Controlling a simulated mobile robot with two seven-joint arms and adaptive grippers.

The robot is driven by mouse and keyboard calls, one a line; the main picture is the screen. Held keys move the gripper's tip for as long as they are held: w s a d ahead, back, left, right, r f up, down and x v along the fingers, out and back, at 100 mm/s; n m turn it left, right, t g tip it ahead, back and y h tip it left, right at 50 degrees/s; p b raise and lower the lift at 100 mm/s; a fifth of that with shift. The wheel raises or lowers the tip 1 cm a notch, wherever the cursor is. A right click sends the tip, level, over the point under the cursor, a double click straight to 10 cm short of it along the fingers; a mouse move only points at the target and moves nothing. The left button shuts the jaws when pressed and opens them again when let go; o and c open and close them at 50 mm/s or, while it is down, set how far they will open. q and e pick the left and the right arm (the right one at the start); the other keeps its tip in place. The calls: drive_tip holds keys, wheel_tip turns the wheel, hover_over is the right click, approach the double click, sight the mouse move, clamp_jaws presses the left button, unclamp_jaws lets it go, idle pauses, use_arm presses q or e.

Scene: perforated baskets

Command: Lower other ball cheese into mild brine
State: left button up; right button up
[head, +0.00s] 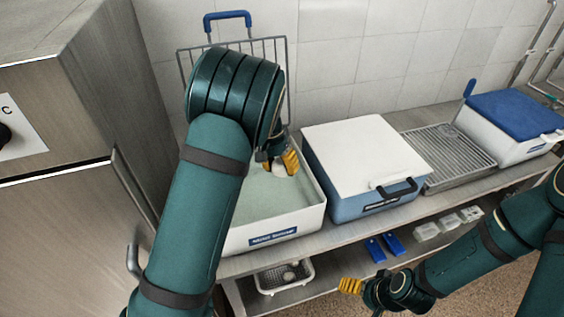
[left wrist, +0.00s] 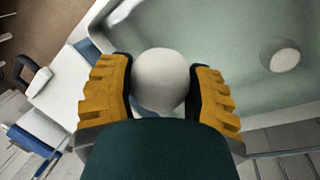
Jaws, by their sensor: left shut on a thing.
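My left gripper (head: 284,162) is shut on a white ball cheese (left wrist: 160,78), with its yellow fingers on either side of the ball. The ball also shows in the head view (head: 278,169), over the open white tub (head: 308,221) labelled mild brine. The tub holds pale green liquid; whether the held ball touches it I cannot tell. A second white ball (left wrist: 285,55) is in the tub in the left wrist view. My right gripper (head: 350,286) is low at the front, away from the tub; its finger gap is unclear.
A wire rack with a blue handle (head: 228,15) stands behind the tub. A blue box with white lid (head: 362,150) is just right of it, then a draining grid (head: 450,158) and a blue-lidded box (head: 512,115). A perforated basket (head: 284,287) with white balls sits below.

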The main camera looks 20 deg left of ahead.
use_arm(q)
drive_tip(key=shift+s+f+b, duration=0.2)
drive_tip(key=shift+f+b, duration=0.2)
drive_tip(key=shift+f, duration=0.35)
drive_tip(key=a+b+x, duration=0.2)
drive_tip(key=b+x, duration=0.4)
drive_tip(key=x, duration=0.3)
drive_tip(key=shift+w+f+b, duration=0.3)
drive_tip(key=shift+f+b, duration=0.05)
drive_tip(key=shift+f, duration=0.1)
drive_tip(key=o, duration=1.4)
drive_tip(key=shift+o, duration=0.2)
drive_tip(key=shift+d+r+p+v, duration=0.1)
drive_tip(key=shift+d+p+v, duration=0.2)
drive_tip(key=shift+p+v, duration=0.85)
drive_tip(key=shift+d+r+p+v, duration=0.1)
drive_tip(key=shift+d+p+v, duration=0.15)
drive_tip(key=shift+p+v, duration=0.85)
drive_tip(key=shift+d+p+v, duration=0.3)
drive_tip(key=shift+p+v, duration=0.3)
drive_tip(key=shift+v, duration=1)
drive_tip(key=shift+s+r+p, duration=0.15)
drive_tip(key=shift+r+p, duration=0.6)
drive_tip(key=shift+r, duration=0.35)
